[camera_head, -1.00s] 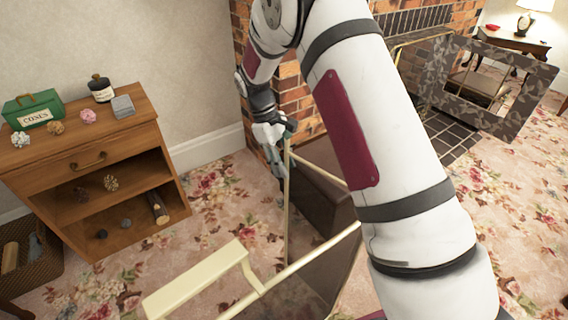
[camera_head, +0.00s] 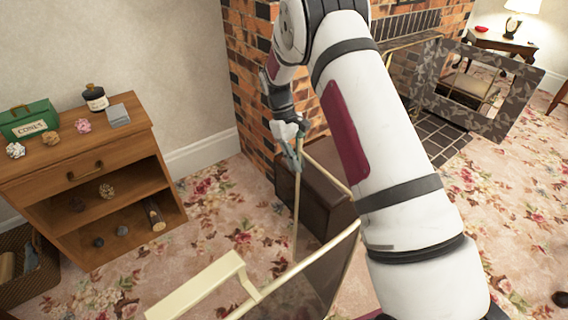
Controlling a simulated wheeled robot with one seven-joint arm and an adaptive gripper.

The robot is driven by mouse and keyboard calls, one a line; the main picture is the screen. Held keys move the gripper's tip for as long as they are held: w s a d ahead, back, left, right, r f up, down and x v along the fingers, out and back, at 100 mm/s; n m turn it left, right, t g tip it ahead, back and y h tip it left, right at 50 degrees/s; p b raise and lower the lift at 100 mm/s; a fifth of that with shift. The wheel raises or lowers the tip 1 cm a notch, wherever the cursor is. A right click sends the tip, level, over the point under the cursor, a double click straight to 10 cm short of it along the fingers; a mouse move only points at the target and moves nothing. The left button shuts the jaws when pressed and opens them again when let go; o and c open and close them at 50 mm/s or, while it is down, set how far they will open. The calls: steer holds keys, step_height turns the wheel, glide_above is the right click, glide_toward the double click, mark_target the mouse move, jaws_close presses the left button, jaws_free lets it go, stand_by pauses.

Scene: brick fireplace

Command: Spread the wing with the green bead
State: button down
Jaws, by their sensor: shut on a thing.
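A brass-framed panel with dark, see-through infill (camera_head: 328,270) stands low in the middle of the head view. My gripper (camera_head: 295,158) is shut on a thin upright brass post (camera_head: 296,205) near its top. The post appears to be the far edge of this framed wing; my arm hides part of the frame. A small teal-green spot shows beside the fingers, but I cannot tell whether it is the green bead. A cream bar (camera_head: 195,285) sits at the near end of the brass frame.
A brown box (camera_head: 322,200) stands behind the post, by the brick fireplace (camera_head: 250,80). A wooden cabinet (camera_head: 75,165) with small objects is at left. A dark patterned frame (camera_head: 440,85) stands at right. Floral carpet is clear between cabinet and post.

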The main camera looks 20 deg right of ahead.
steer(key=s+d+m+y+p, duration=0.1)
steer(key=d+m, duration=0.5)
steer(key=d, duration=0.8)
steer(key=shift+y+p, duration=0.4)
steer(key=shift+y, duration=0.3)
steer(key=shift+d, duration=0.1)
steer(key=c, duration=1.7)
jaws_free()
steer(key=shift+o, duration=0.2)
steer(key=v, duration=1.2)
steer(key=shift+w, duration=0.15)
